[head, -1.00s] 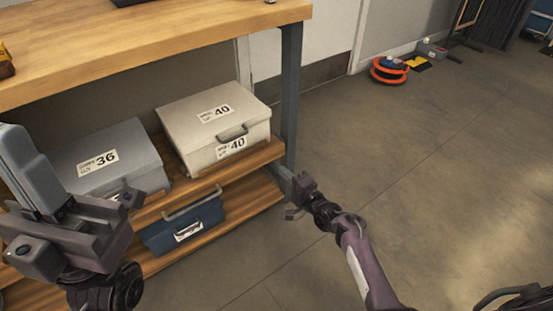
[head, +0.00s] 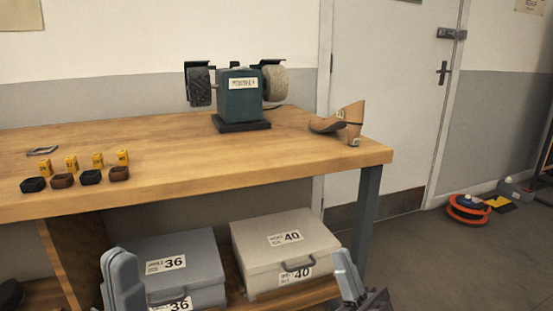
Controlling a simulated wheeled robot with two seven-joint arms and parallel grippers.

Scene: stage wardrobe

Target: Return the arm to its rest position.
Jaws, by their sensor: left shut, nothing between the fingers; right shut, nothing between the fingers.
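My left gripper (head: 120,262) is at the bottom left, its grey fingers upright and shut with nothing between them. It shows in front of the left side of a grey case (head: 190,250) marked 36 on the shelf. My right gripper (head: 344,262) is at the bottom, right of the middle, with its fingers upright, shut and empty. It shows just right of a cream case (head: 265,232) marked 40, near the bench leg. I cannot tell its distance from the leg. Most of both arms is below the picture.
The wooden workbench (head: 200,180) carries a green grinder (head: 240,98), a tan high-heeled shoe form (head: 350,118), yellow tags (head: 97,160) and several small dark bands (head: 91,177). Its leg (head: 367,205) stands at right. An orange reel (head: 468,209) lies on open floor by the door.

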